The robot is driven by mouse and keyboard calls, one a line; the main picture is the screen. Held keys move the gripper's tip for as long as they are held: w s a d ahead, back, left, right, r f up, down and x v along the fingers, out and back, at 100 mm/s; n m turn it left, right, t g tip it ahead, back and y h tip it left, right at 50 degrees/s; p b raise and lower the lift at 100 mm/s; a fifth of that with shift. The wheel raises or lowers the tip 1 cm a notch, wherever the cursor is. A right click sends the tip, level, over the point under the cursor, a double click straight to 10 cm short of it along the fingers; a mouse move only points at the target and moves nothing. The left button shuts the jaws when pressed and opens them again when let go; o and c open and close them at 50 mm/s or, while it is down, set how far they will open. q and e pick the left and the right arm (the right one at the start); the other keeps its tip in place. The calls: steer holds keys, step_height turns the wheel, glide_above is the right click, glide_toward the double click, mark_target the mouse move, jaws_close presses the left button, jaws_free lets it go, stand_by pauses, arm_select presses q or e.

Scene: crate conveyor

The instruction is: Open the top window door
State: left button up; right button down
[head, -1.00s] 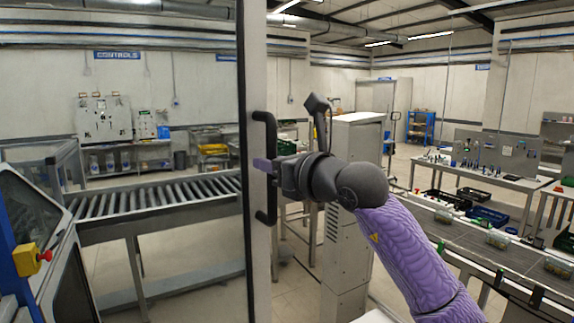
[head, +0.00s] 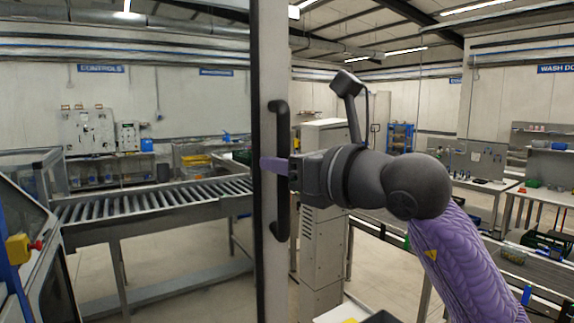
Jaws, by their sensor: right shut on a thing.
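The window door shows as a tall pale frame post (head: 270,60) with a dark edge, upright in the middle of the head view. A black vertical bar handle (head: 281,222) is fixed to it. My right gripper (head: 276,167) comes in from the right and is shut on the handle around its middle. The fingers partly hide the handle there. The left gripper is out of view.
A roller conveyor (head: 150,205) stands left of the door post. A grey cabinet (head: 322,245) stands behind my right arm. A machine with a yellow and red button (head: 20,247) is at the left edge. Benches (head: 535,195) stand at the right.

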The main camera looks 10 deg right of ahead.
steer(key=c, duration=0.5)
jaws_free()
steer(key=shift+c, duration=0.2)
steer(key=b+v, duration=0.4)
steer(key=v, duration=0.6)
steer(key=shift+w+d, duration=0.1)
